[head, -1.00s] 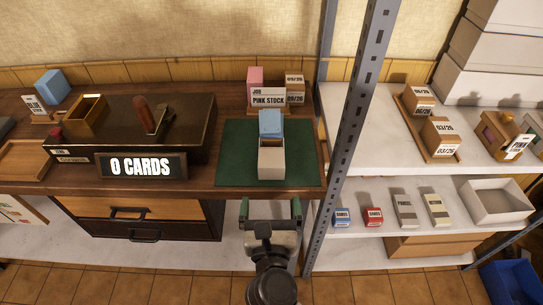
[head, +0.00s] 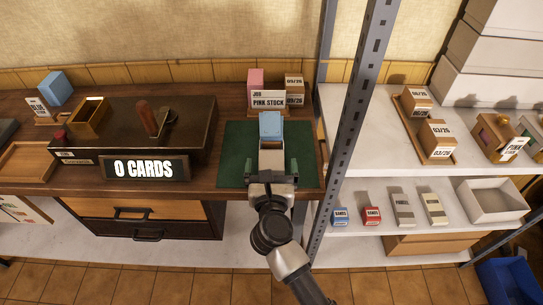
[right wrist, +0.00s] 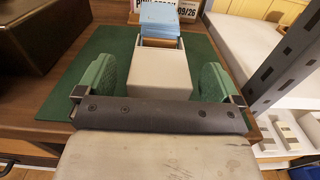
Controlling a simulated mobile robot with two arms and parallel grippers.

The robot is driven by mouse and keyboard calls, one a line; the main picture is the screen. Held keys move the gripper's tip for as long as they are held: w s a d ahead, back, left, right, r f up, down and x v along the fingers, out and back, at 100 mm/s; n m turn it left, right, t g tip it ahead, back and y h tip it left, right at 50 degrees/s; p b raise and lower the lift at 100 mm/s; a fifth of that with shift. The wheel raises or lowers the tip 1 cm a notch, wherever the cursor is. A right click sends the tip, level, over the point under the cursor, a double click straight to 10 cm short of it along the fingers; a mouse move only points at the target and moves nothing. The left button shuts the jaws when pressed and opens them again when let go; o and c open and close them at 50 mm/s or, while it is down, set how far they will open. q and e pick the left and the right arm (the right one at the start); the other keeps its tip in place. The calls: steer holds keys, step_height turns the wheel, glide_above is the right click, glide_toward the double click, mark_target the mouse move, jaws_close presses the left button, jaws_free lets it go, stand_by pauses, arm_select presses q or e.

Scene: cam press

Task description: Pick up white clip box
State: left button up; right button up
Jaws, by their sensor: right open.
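A white open box (head: 271,160) stands on the green mat (head: 233,150) on the desk, with a blue card stack (head: 270,125) at its far end. My right gripper (head: 272,172) is open, with a green finger on each side of this box's near part. In the right wrist view the white box (right wrist: 162,84) sits between the fingers (right wrist: 156,82), with gaps on both sides. Two small pale boxes (head: 403,209) (head: 433,208) stand on the lower shelf; their labels are too small to read. My left gripper is not in view.
A dark press with a "0 CARDS" display (head: 144,168) stands left of the mat. A "PINK STOCK" holder (head: 268,102) is behind the box. A grey shelf post (head: 349,130) rises to the right. Blue (head: 340,216) and red (head: 372,216) boxes sit on the lower shelf.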

steer(key=c, duration=1)
steer(key=shift+r, duration=0.15)
step_height(320, 180, up, 3)
steer(key=p, duration=0.3)
steer(key=shift+r, duration=0.2)
steer(key=s+d+r+p, duration=0.2)
steer(key=d+p, duration=0.1)
steer(key=s+d+r+p, duration=0.2)
steer(key=d+r+p, duration=0.1)
steer(key=p, duration=0.1)
steer(key=s+d+r+p, duration=0.2)
steer(key=d+p, duration=0.1)
steer(key=d, duration=0.1)
steer(key=shift+r, duration=0.2)
